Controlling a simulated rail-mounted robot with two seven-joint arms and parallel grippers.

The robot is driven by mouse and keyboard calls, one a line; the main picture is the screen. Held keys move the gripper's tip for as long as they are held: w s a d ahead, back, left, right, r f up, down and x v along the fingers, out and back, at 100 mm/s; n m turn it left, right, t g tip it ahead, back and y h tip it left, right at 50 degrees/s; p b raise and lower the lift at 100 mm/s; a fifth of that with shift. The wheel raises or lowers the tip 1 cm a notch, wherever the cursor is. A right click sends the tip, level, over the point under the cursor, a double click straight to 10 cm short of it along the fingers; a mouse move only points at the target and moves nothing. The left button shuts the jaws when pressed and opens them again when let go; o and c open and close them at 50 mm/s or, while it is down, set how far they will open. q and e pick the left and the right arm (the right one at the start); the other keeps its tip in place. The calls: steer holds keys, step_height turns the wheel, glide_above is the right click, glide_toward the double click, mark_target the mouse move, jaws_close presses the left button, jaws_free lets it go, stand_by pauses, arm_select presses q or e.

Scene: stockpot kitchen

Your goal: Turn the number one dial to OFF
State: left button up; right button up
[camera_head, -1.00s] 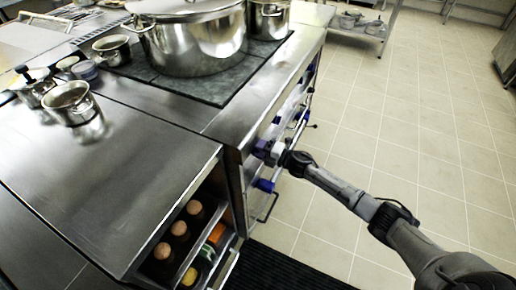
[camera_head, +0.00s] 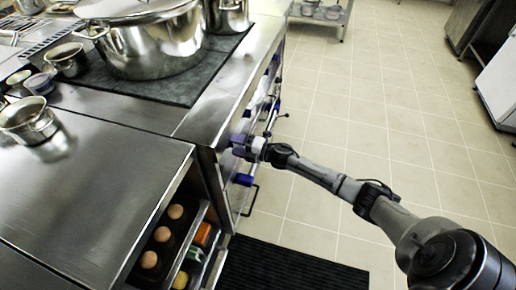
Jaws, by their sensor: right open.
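My right gripper (camera_head: 244,146) is at the front face of the steel stove (camera_head: 212,128), its arm coming in from the lower right. Its fingers are small and partly hidden here, and nothing shows held in them. A purple-blue part (camera_head: 238,139) lies right at the fingertips; I cannot tell whether it is a dial or whether the gripper touches it. Another blue part (camera_head: 243,180) shows lower on the stove front. The front is seen at a steep angle, so no dial number or OFF mark is readable. My left gripper is out of view.
A large stockpot (camera_head: 155,45) stands on the dark cooktop (camera_head: 190,85). A small steel pot (camera_head: 28,120) stands on the left counter (camera_head: 85,185). An open drawer (camera_head: 205,215) below holds eggs (camera_head: 162,234).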

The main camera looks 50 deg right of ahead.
steer(key=p+v, duration=0.2)
steer(key=v, duration=0.9)
steer(key=shift+s+p, duration=0.25)
steer(key=shift+p, duration=0.05)
steer(key=shift+d, duration=0.1)
